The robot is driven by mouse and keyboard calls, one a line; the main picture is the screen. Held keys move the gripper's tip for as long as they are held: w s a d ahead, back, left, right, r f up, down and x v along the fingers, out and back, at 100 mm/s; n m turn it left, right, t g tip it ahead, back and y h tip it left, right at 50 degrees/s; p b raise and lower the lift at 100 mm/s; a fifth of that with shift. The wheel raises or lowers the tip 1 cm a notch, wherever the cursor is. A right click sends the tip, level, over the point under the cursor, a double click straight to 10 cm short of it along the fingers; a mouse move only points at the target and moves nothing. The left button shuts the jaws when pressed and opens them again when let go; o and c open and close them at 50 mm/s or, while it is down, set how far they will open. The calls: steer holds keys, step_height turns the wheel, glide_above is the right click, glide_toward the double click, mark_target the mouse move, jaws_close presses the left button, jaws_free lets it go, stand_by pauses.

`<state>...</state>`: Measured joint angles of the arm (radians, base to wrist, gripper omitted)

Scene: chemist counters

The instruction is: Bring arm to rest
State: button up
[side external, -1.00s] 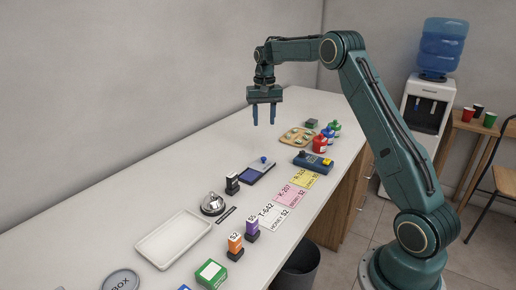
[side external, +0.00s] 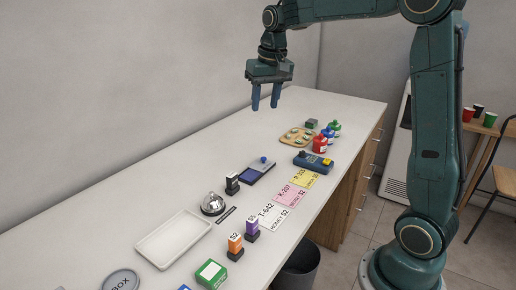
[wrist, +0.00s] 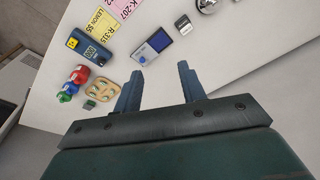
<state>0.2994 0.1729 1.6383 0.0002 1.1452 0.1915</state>
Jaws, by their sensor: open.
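My gripper (side external: 265,97) hangs above the far part of the white counter (side external: 120,200), fingers pointing down. It is open and empty, with clear air between the two blue fingers. In the wrist view my gripper (wrist: 158,88) shows its fingers apart over bare counter. It touches nothing on the counter.
The wall stands behind. Air above the counter is free.

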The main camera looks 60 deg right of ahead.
steer(key=s+a+r+n+t, duration=0.25)
steer(key=s+a, duration=0.55)
steer(key=s, duration=0.4)
steer(key=s+a+f+n, duration=0.1)
steer(key=s+a+f, duration=0.1)
steer(key=s, duration=0.4)
steer(key=s+a+f+n, duration=0.2)
steer(key=s+a+f, duration=0.1)
steer(key=s, duration=0.3)
steer(key=shift+f+t+y, duration=0.2)
steer(key=shift+t+y, duration=0.1)
steer(key=shift+t, duration=0.15)
